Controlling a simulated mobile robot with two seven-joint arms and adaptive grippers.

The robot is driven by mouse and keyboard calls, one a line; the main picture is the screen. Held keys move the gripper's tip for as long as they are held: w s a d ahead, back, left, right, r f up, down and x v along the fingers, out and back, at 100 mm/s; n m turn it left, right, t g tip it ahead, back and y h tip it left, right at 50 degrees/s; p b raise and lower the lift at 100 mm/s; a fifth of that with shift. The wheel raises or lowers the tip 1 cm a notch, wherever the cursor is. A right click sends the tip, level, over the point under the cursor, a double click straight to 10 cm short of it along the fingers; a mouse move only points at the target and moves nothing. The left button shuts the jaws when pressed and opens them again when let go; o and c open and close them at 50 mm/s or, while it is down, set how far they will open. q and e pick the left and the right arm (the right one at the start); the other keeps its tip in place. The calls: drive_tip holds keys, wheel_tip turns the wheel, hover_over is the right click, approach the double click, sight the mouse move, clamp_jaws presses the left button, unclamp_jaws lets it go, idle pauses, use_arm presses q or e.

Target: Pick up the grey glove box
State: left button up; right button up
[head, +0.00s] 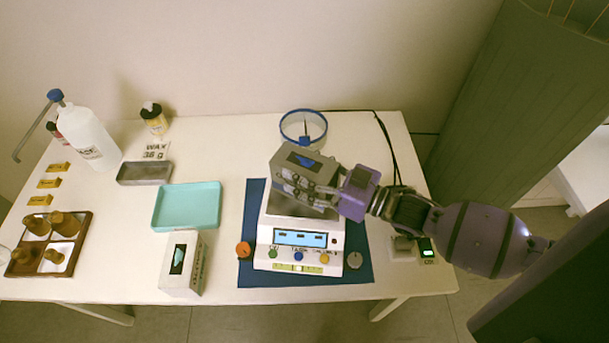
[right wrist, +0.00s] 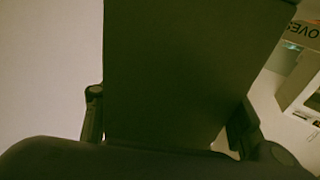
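In the right wrist view the box (right wrist: 190,65) is a large dark block between the two fingers (right wrist: 168,118). The gap between box and scale pan is hard to judge, and much of the pan is hidden. My left gripper is not in view.
The scale stands on a blue mat (head: 357,272). A blue-rimmed round container (head: 303,125) stands behind.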

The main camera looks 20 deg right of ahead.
sight(304, 163)
drive_tip(key=shift+r, duration=0.1)
drive_tip(key=c, duration=0.9)
drive_tip(key=shift+r, duration=0.55)
wheel_tip(304, 163, up, 3)
drive_tip(key=shift+s+f, duration=0.15)
drive_tip(key=shift+f, duration=0.05)
drive_tip(key=s+a+r, duration=0.5)
drive_tip(key=s+r, duration=0.4)
drive_tip(key=s, duration=0.3)
drive_tip(key=shift+s+r+p, duration=0.15)
drive_tip(key=shift+s+p, duration=0.15)
